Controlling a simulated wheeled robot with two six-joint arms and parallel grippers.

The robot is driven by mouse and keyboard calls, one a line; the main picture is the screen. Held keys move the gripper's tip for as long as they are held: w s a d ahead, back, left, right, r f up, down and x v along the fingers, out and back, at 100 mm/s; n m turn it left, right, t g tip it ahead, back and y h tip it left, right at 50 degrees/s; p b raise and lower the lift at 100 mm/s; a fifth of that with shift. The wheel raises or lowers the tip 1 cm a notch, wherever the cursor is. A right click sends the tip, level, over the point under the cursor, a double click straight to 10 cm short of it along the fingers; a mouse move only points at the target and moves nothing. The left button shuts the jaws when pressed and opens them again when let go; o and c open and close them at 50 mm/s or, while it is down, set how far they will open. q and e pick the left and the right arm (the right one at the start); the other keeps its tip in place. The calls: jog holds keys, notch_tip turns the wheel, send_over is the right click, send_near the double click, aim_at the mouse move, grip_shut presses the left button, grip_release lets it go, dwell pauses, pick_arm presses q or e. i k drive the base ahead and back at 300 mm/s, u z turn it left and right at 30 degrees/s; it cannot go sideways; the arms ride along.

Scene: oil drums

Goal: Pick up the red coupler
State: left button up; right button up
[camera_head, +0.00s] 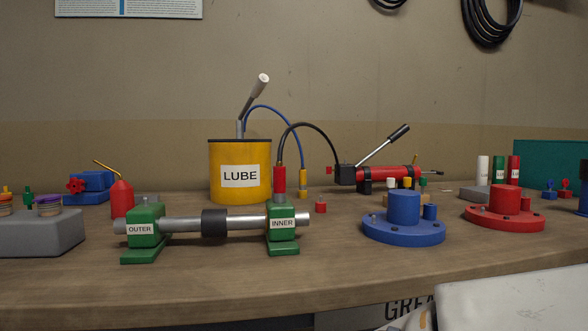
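A red coupler (279,178) stands upright at the end of a black hose. It sits on top of the green block labelled INNER (283,238). The black hose (322,130) arcs up from the coupler and over to the right, toward a red hand pump (390,175). A yellow coupler (303,178) on a blue hose (275,110) stands just right of and behind the red one. Neither of my grippers is in view.
A yellow LUBE drum (230,155) stands behind the coupler. A shaft (180,224) joins the INNER and OUTER blocks. Blue (403,232) and red (505,215) flanges stand farther right. The bench front (330,275) is clear.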

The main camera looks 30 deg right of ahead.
aim_at(279, 170)
jog(key=u, duration=0.05)
jog(key=k, duration=0.15)
jog(key=u, duration=2.25)
jog(key=i, duration=1.3)
jog(key=z, duration=2.95)
